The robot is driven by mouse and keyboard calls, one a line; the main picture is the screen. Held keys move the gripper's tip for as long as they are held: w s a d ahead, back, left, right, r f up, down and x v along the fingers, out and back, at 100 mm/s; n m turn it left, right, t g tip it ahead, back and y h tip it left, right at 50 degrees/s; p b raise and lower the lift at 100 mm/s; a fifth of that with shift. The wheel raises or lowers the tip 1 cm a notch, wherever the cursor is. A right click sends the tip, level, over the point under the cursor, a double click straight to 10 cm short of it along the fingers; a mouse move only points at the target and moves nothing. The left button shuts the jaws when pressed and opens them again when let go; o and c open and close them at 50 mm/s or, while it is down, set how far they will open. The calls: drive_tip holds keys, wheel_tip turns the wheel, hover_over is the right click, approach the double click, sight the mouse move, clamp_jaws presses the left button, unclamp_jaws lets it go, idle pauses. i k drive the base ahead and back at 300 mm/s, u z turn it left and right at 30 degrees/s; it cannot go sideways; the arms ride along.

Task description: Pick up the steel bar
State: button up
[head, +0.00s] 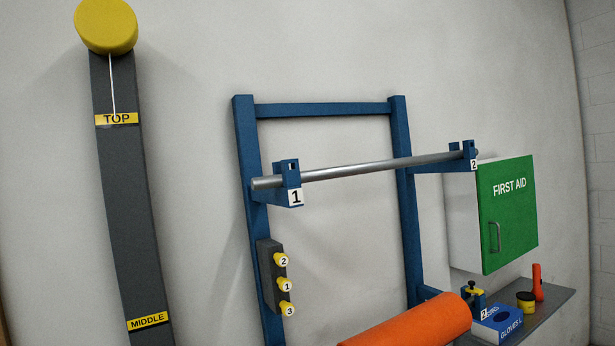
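The steel bar (365,168) is a long, thin grey rod. It lies nearly level across two blue brackets on a blue wall rack (246,150). The left bracket (284,193) is labelled 1 and the right bracket (451,163) is labelled 2. The bar's left end sticks out a little past bracket 1, and its right end reaches bracket 2. My gripper is not in view, so its state and its distance from the bar do not show.
A green FIRST AID cabinet (508,215) hangs close to the bar's right end. Below it, a shelf (550,305) holds a blue gloves box (510,322) and small items. An orange cylinder (415,322) is at the bottom. A dark strip (118,215) stands left. Wall inside the rack is bare.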

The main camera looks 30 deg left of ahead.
sight(263, 183)
drive_tip(key=u, duration=0.75)
drive_tip(key=i, duration=0.8)
drive_tip(key=u, duration=0.05)
